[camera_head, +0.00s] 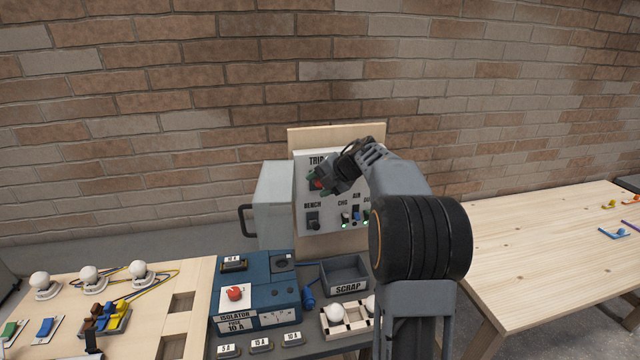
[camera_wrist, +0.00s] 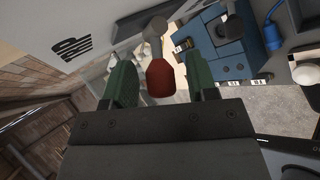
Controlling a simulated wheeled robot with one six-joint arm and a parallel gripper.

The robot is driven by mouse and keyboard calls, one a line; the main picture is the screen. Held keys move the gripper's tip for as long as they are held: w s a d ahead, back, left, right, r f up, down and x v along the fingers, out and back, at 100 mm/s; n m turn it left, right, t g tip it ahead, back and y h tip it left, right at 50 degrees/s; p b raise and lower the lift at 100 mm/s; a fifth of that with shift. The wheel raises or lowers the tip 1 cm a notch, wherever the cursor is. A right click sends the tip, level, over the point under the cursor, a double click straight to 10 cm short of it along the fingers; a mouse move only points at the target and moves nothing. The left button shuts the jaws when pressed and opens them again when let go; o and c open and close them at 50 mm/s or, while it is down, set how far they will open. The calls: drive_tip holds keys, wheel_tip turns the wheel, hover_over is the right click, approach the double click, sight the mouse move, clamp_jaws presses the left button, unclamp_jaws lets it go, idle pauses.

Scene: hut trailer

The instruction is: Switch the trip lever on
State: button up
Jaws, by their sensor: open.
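The trip lever has a red grip (camera_wrist: 160,80) on a grey stem in the wrist view. Its red end also shows in the head view (camera_head: 317,184), on the grey panel (camera_head: 322,220) under lettering that begins "TRIP". My gripper (camera_wrist: 162,82) has two green fingers standing apart, one on each side of the red grip. A gap shows between the grip and each finger, more clearly on the right. In the head view my gripper (camera_head: 324,180) is at the panel and partly hides the lever and its lettering.
Below the lever are small switches (camera_head: 345,217) with green lights, labelled BENCH, CHG and AIR. A blue isolator box (camera_head: 258,290) with a red knob, a SCRAP bin (camera_head: 346,272) and a tray of white bulbs (camera_head: 345,318) stand below. A wooden table (camera_head: 545,240) is at the right.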

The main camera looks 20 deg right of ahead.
drive_tip(key=b+v, duration=0.2)
drive_tip(key=v, duration=1.1)
drive_tip(key=shift+s+r, duration=0.25)
drive_tip(key=shift+s, duration=0.05)
drive_tip(key=shift+w+d, duration=0.1)
drive_tip(key=shift+d, duration=0.1)
